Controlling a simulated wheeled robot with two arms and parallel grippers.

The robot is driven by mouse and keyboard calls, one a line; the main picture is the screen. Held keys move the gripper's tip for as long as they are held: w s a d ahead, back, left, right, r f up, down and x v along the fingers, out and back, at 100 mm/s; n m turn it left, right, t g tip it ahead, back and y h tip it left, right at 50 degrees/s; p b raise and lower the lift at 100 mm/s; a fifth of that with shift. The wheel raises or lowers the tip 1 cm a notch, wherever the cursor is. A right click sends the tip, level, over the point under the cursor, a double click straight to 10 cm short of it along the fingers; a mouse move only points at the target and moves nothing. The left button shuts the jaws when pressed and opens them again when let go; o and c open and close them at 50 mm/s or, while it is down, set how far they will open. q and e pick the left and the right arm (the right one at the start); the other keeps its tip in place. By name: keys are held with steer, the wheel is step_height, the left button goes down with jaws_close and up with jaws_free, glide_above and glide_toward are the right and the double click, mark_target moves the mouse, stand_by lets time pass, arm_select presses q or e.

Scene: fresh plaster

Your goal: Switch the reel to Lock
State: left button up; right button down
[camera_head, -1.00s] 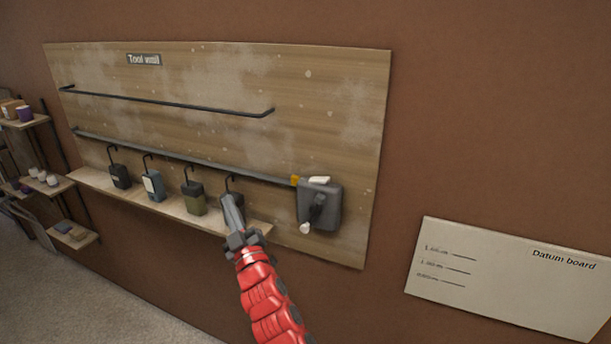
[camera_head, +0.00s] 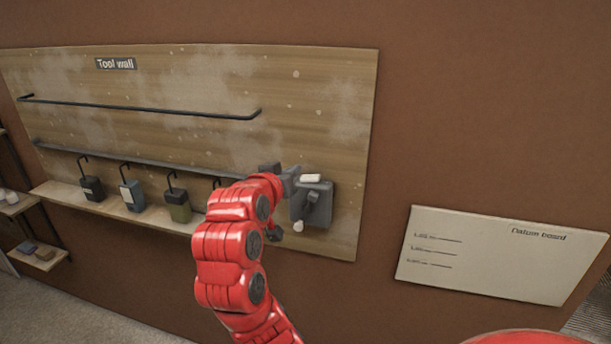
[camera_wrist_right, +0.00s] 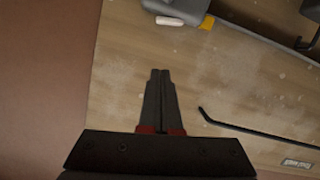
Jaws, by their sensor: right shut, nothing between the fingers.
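The reel (camera_head: 325,207) is a dark grey box at the right end of the lower rail on the tool wall. A white tab (camera_head: 311,178) sits on its top, and a crank with a pale knob (camera_head: 298,226) hangs at its front. My right gripper (camera_head: 289,179) is at the reel's upper left, partly behind my red arm. In the wrist view, its shut, empty fingers (camera_wrist_right: 160,74) point towards the reel (camera_wrist_right: 175,7), with bare board between. That view also shows the white tab (camera_wrist_right: 170,21) and a yellow piece (camera_wrist_right: 207,22). My left gripper is out of view.
Several tools, such as a green one (camera_head: 178,206), hang from hooks on the lower rail above a narrow shelf (camera_head: 110,211). The upper rail (camera_head: 150,108) is empty. A datum board (camera_head: 490,260) is at right, with bare wall between.

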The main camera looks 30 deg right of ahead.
steer(key=shift+w+d, duration=0.1)
steer(key=shift+d, duration=0.05)
steer(key=p, duration=0.4)
glide_toward(316, 170)
step_height(316, 170, up, 4)
steer(key=w+d, duration=0.2)
steer(key=w, duration=0.1)
steer(key=f+p, duration=0.1)
steer(key=d+f+p, duration=0.1)
steer(key=f, duration=0.1)
steer(key=shift+s+d+f, duration=0.15)
steer(key=shift+f, duration=0.15)
steer(key=shift+s+f, duration=0.1)
steer(key=shift+f, duration=0.55)
